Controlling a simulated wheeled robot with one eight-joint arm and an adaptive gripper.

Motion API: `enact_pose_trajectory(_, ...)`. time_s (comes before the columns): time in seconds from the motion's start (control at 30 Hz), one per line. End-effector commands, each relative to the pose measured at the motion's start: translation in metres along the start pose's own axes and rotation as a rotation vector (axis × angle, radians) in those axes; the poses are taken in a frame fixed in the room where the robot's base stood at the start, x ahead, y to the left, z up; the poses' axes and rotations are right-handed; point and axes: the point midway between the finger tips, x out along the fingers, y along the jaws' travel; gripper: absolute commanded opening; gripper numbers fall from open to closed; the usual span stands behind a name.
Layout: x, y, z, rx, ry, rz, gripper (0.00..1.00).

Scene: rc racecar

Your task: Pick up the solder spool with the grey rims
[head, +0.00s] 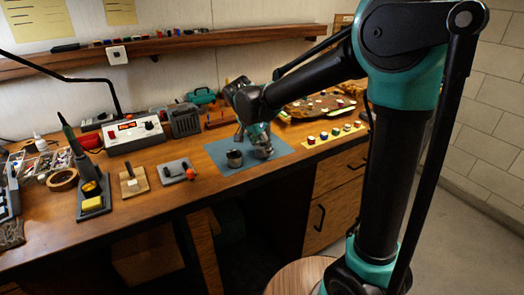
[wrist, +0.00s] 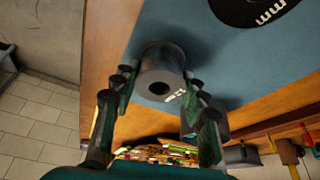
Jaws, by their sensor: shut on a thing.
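The grey-rimmed solder spool (wrist: 158,84) is between the fingers of my gripper (wrist: 159,92) in the wrist view, its round end with a dark centre hole facing the camera. My gripper is shut on it, one finger on each side. In the head view my gripper (head: 257,137) is low over the right part of the blue mat (head: 281,137), with the spool (head: 263,152) partly hidden under it. I cannot tell whether the spool is clear of the mat. A dark spool (head: 235,158) stands on the mat to the left; its black rim (wrist: 254,8) shows in the wrist view.
A small grey vise-like block with a red-tipped handle (head: 176,171) lies left of the mat. A power unit (head: 134,134) and a soldering stand (head: 92,198) are farther left. A yellow strip with several small pots (head: 335,134) is to the right. The table's front edge is close.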

Motion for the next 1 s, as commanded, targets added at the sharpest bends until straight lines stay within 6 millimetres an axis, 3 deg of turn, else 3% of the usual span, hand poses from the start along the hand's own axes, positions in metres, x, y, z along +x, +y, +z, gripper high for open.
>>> enact_pose_trajectory(0.03,0.000,0.000,0.000,0.000,0.000,0.000,0.26)
enact_pose_trajectory(0.2,0.000,0.000,0.000,0.000,0.000,0.000,0.06)
enact_pose_trajectory(0.67,-0.011,0.000,-0.005,0.000,0.000,0.000,0.05)
enact_pose_trajectory(0.87,-0.044,0.000,-0.018,0.000,0.000,0.000,0.05)
enact_pose_trajectory(1.0,-0.080,0.000,-0.033,0.000,0.000,0.000,0.05)
